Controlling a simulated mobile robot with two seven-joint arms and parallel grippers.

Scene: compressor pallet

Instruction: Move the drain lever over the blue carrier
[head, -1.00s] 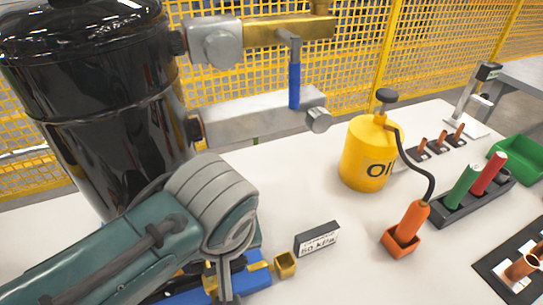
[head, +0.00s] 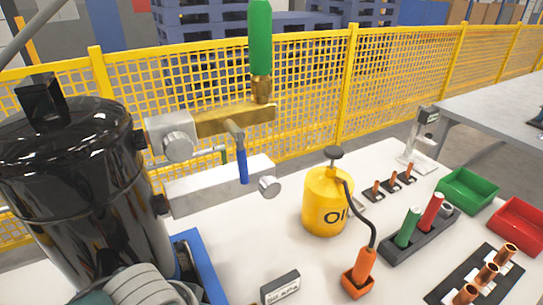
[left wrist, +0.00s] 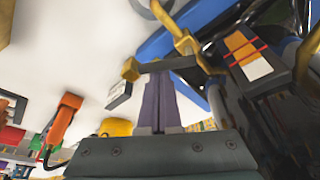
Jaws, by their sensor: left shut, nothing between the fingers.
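The blue carrier (head: 203,262) shows under the black tank in the head view, and as a blue edge in the left wrist view (left wrist: 160,43). In the left wrist view a dark bar with a brass cube end (left wrist: 131,69) lies beside the carrier; it appears to be the drain lever. A bent brass piece (left wrist: 182,38) stands near it. My left gripper (left wrist: 166,72) is shut and empty, its fingertips close to the dark bar; I cannot tell whether they touch. The gripper and lever are outside the head view, which shows only part of my left arm.
The black tank (head: 80,180) stands at left. A blue-handled lever (head: 242,165) hangs from a brass pipe (head: 235,119). An oil can (head: 326,203), orange holder (head: 359,275), small sign (head: 280,288) and dark racks stand to the right. White tabletop is clear between them.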

